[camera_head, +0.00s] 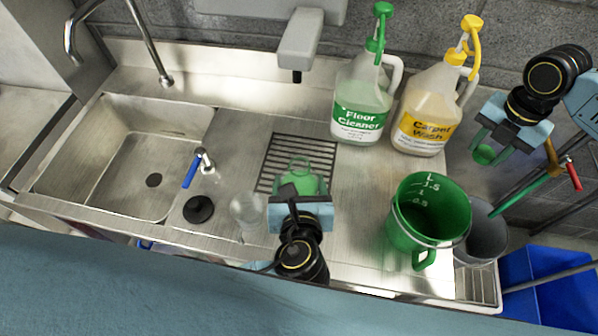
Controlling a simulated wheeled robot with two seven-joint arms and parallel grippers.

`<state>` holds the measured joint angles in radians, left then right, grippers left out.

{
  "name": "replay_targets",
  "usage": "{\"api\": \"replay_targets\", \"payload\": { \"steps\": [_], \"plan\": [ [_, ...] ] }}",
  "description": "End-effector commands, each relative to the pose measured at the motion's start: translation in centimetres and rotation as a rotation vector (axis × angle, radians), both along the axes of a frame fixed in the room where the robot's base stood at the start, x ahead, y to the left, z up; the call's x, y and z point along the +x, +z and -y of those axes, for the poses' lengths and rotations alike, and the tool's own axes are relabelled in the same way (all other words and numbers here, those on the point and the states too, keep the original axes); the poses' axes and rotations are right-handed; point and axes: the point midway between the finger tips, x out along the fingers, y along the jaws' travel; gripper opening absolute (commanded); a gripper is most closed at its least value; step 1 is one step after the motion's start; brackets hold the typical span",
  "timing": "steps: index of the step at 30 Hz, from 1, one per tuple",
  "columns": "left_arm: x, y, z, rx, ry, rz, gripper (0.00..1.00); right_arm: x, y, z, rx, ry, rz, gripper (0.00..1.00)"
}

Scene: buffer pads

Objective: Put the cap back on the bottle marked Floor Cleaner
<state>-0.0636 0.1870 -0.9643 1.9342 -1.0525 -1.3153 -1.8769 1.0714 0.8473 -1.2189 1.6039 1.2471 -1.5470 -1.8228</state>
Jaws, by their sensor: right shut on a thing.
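The bottle marked Floor Cleaner (362,103) stands upright at the back of the steel counter, with a green pump-like top (379,38) and a white handle. My right gripper (485,150) is at the right, beyond the Carpet Wash bottle and apart from the Floor Cleaner bottle. It is shut on a small round green thing (484,155) that looks like a cap.
The Carpet Wash bottle (428,108) with a yellow pump stands right of the Floor Cleaner bottle. A green measuring jug (407,236) and a grey bucket (482,238) stand at the front right. A clear cup (244,214) stands near my left gripper. The sink (95,150) is at left.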

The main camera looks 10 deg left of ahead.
Motion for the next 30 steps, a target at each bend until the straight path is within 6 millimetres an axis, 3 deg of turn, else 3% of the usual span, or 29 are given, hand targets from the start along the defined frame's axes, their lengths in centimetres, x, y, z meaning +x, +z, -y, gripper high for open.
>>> {"api": "replay_targets", "payload": {
  "steps": [12,30],
  "plan": [
    [-1.7,0.2,0.4,-0.001,0.000,0.004,0.22,0.0,-0.1,0.0,0.000,0.000,0.000,0.17],
    [-1.9,0.2,0.5,-0.002,0.000,0.005,0.22,0.0,-0.1,0.0,0.000,0.000,0.000,0.17]
  ]
}}
